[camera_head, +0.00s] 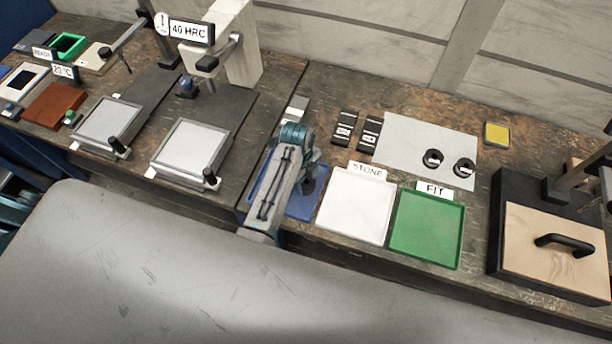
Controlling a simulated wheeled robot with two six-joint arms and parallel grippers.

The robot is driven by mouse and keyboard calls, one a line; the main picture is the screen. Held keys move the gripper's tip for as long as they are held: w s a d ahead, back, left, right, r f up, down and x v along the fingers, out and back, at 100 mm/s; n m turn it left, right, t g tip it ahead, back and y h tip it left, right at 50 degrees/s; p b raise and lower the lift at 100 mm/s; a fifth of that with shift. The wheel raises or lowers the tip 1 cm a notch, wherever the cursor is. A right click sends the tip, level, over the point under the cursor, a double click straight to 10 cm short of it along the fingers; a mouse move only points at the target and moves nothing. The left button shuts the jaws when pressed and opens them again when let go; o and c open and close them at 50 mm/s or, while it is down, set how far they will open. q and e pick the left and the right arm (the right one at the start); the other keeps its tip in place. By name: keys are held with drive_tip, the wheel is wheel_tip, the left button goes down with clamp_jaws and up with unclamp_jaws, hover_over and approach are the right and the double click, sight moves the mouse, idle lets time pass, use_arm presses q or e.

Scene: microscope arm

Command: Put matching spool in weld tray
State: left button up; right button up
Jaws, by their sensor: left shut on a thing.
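My left gripper (311,178) reaches over a blue tray (306,208), with the wrist and arm covering much of that tray. It is shut on a small dark thing, probably a spool, which is mostly hidden; I cannot tell whether it touches the tray. No label shows on the blue tray. Two black spools with white labels, one on the left (433,156) and one on the right (464,167), lie on a pale grey sheet (405,140). Their labels are too small to read. My right gripper is out of view.
A white tray marked STONE (353,208) and a green tray marked FIT (427,228) stand right of the blue tray. Two black labelled blocks (369,133) lie behind. A black box with a handled tan lid (550,245) stands right; test stands (192,148) stand left.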

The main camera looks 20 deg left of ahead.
use_arm(q)
drive_tip(key=o, duration=0.9)
drive_tip(key=shift+s+a, duration=0.15)
drive_tip(key=shift+s, duration=0.15)
drive_tip(key=shift+o, duration=0.7)
drive_tip(key=shift+s+a+r, duration=0.1)
drive_tip(key=shift+s, duration=0.15)
drive_tip(key=shift+r, duration=0.1)
drive_tip(key=shift+w+r, duration=0.15)
drive_tip(key=shift+r, duration=0.05)
drive_tip(key=r+b, duration=0.1)
drive_tip(key=r, duration=0.1)
drive_tip(key=r+b, duration=0.1)
drive_tip(key=r, duration=0.1)
drive_tip(key=r+b, duration=0.1)
drive_tip(key=r, duration=0.1)
drive_tip(key=shift+a+r, duration=0.25)
drive_tip(key=shift+a, duration=0.15)
drive_tip(key=r+p, duration=0.2)
drive_tip(key=r, duration=0.1)
drive_tip(key=r+p, duration=0.1)
drive_tip(key=r, duration=0.1)
drive_tip(key=shift+a, duration=0.25)
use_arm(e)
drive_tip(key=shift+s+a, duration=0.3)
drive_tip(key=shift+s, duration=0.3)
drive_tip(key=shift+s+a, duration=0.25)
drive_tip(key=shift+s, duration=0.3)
